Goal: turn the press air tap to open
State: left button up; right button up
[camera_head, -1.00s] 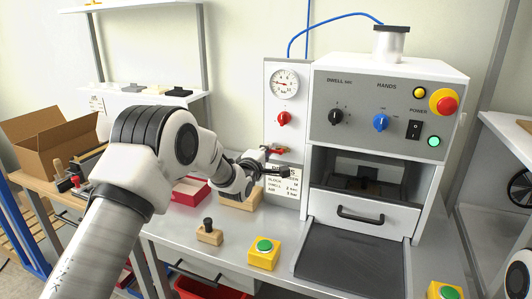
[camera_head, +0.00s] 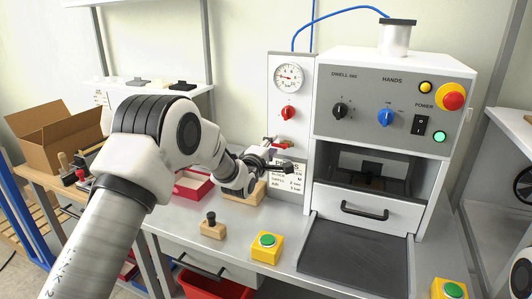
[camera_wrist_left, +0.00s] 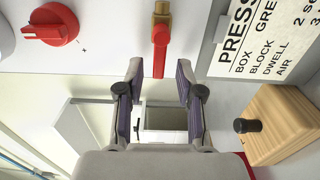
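The press air tap is a brass fitting with a red lever (camera_wrist_left: 160,45), seen at the top middle of the left wrist view. In the head view its red lever (camera_head: 286,143) shows small on the white panel, below the round red knob and above the label. My left gripper (camera_wrist_left: 158,85) is open and empty. Its two fingers are spread on either side of the lever's free end, with visible gaps to both sides. In the head view the left gripper (camera_head: 280,156) is close to the panel and partly covers the tap.
A red knob (camera_wrist_left: 50,25) and a pressure gauge (camera_head: 289,77) are on the same panel. The label plate (camera_wrist_left: 262,42) is close beside the tap.

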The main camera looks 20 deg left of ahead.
pick_arm(q)
jog(key=s, duration=1)
jog(key=shift+s, duration=0.35)
